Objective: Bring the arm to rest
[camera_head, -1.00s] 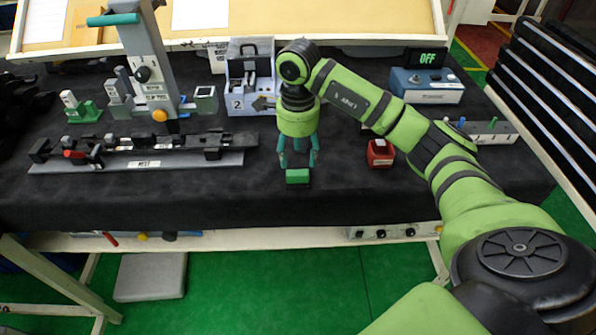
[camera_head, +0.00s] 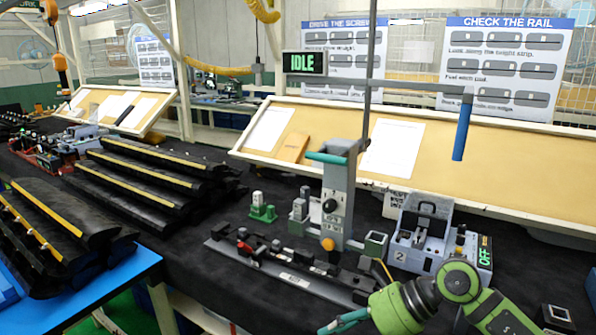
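My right arm comes in at the lower right, green with black joints. Its gripper (camera_head: 346,321) points left at the bottom edge of the view, near the front of the black-covered bench (camera_head: 195,262). One teal finger shows clearly; the rest is cut off or hidden, so I cannot tell whether it is open or shut. My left gripper is not in view.
Close beyond the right gripper lie a long black rail fixture (camera_head: 290,270) and a grey upright press (camera_head: 338,200). A grey-blue unit marked 2 (camera_head: 418,240) stands behind the arm. Stacked black trim strips (camera_head: 150,170) fill the left. A hanging blue handle (camera_head: 462,130) is at upper right.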

